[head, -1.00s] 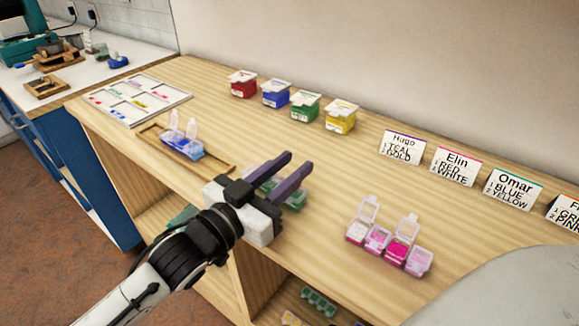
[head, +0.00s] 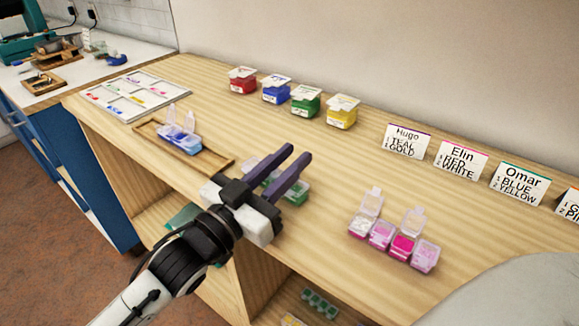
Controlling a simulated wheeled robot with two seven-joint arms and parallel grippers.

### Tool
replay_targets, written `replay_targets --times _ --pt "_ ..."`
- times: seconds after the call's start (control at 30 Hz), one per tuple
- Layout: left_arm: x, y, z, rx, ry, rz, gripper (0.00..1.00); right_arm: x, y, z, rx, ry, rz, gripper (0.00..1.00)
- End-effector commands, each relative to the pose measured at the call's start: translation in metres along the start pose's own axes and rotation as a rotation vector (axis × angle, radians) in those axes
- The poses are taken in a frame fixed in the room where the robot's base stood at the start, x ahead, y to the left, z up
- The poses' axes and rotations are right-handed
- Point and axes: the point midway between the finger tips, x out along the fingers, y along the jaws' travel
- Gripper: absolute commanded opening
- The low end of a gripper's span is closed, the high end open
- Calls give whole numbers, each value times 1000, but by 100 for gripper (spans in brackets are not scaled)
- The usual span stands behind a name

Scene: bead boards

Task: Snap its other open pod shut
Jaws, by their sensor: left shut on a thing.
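A green pod strip (head: 297,194) sits on the near part of the wooden table, partly hidden by my left gripper (head: 301,160). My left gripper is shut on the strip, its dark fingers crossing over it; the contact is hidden. Whether any of its lids is open cannot be told. A strip of pink and white pods (head: 380,234) stands to the right with two clear lids raised. A strip of blue pods (head: 187,142) lies in a wooden tray (head: 215,164) at the left, also with two lids raised. My right gripper is not in view.
Red (head: 243,84), blue (head: 275,95), green (head: 306,106) and yellow (head: 342,117) boxes stand along the back. Name cards (head: 407,142) stand at the right. A white sectioned board (head: 135,112) lies at the far left. The table between the boxes and pod strips is clear.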

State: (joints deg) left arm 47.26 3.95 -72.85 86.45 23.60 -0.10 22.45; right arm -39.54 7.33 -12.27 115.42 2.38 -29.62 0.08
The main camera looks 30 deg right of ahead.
Motion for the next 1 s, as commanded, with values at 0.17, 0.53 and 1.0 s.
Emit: replay_targets --times 0.17,0.53,1.0 --pt "0 0 1 0 -5 -1 0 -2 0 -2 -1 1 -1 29" --pt "-2 -1 1 0 -5 -1 29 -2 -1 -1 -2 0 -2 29" --pt "-80 -1 1 -1 -7 -3 29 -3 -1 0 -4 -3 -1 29"
